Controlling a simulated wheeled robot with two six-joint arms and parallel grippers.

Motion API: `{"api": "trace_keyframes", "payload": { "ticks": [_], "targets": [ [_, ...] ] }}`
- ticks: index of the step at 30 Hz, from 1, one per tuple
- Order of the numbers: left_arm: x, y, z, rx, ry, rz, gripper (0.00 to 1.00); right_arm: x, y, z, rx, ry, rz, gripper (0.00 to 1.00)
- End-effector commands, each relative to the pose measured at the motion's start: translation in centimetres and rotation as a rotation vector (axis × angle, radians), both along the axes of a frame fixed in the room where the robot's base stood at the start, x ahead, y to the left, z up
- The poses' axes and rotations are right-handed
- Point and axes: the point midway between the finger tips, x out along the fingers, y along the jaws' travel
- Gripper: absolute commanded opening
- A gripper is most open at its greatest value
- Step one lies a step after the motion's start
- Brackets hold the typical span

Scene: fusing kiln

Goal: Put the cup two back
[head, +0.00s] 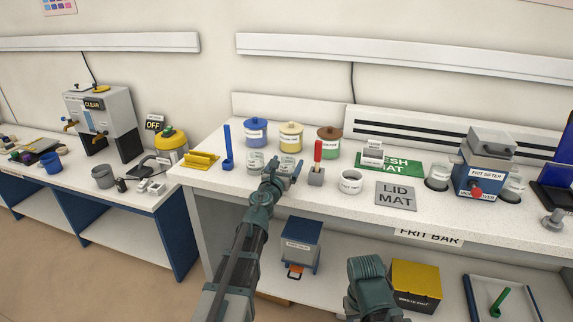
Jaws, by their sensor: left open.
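Two small clear cups stand on the white bench behind my left gripper (283,172). The left cup (256,161) is apart from the fingers. The right cup (289,162) is at the fingertips, partly hidden by them; I cannot tell whether they touch it. My left gripper is open. Two more clear cups stand at the sifter (479,183), one on its left (438,176) and one on its right (513,186). I cannot read which cup is number two. A teal part of my right arm shows at the bottom; its gripper is not visible.
Blue (255,131), cream (291,136) and brown-lidded (328,141) jars stand behind the cups. A red-handled tool in a grey block (317,165), a white pot (350,182), the grey lid mat (396,195) and a green mat (405,166) are to the right. A yellow tool (201,160) lies left.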

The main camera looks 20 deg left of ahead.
Motion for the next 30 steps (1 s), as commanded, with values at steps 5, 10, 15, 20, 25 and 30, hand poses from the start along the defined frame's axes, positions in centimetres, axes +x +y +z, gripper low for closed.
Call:
{"api": "trace_keyframes", "payload": {
  "ticks": [5,10,15,20,25,30],
  "targets": [
    [-0.6,0.0,0.3,0.0,0.0,0.0,0.94,0.0,0.0,0.3,0.0,0.0,0.0,0.5],
    [-3.0,0.1,0.3,0.0,0.0,0.0,0.94,0.0,0.0,0.3,0.0,0.0,0.0,0.5],
    [-6.4,0.1,0.3,0.0,0.0,0.0,0.94,0.0,0.0,0.3,0.0,0.0,0.0,0.5],
    [-9.8,0.3,0.3,0.0,0.0,0.001,0.94,0.0,0.0,0.3,0.0,0.0,0.0,0.5],
    [-11.8,0.4,0.3,0.0,0.0,0.0,0.94,0.0,0.0,0.3,0.0,0.0,0.0,0.5],
    [-12.1,0.4,0.3,0.0,0.0,0.0,0.94,0.0,0.0,0.3,0.0,0.0,0.0,0.5]
  ]
}}
